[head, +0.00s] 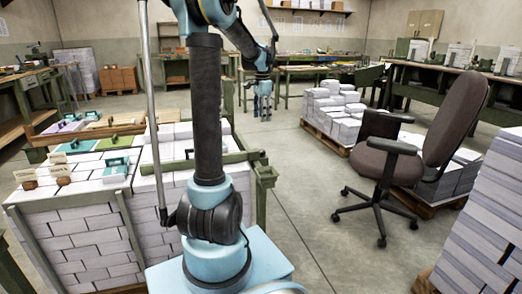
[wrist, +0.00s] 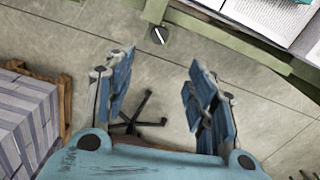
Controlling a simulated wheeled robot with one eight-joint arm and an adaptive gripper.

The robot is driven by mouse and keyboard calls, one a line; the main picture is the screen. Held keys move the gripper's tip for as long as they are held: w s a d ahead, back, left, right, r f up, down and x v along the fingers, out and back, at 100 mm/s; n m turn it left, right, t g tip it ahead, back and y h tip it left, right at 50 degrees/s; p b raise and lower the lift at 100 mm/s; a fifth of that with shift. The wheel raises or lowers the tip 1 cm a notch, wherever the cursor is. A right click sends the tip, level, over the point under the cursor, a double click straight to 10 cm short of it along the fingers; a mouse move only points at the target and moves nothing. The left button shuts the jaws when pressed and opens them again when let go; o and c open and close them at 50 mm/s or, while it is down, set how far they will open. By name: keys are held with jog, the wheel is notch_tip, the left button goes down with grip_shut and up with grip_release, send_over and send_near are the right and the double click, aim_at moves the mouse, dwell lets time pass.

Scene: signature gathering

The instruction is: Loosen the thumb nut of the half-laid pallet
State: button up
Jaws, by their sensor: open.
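A large block of stacked white paper (head: 88,245) stands at the near left in the head view, strapped with green-grey uprights. I cannot be sure it is the half-laid pallet. A green bar (head: 232,157) crosses its top and ends at a green corner piece (head: 266,172). In the wrist view a green frame (wrist: 240,42) runs along the top, with a small dark round knob with a pale slot (wrist: 159,35), perhaps the thumb nut. My gripper (head: 263,105) is open and empty; in the wrist view its blue fingers (wrist: 160,95) are spread below the knob, not touching it.
An office chair (head: 400,155) stands on the floor at right; its base (wrist: 138,118) shows between my fingers. A paper pallet (head: 335,115) stands behind, and tall paper stacks (head: 485,220) at the right edge. Green and purple items lie on the left stack. The middle floor (head: 300,205) is clear.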

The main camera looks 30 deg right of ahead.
aim_at(262, 150)
notch_tip(262, 150, down, 17)
jog(key=shift+f, duration=0.1)
dwell(0.6)
jog(key=c, duration=1.1)
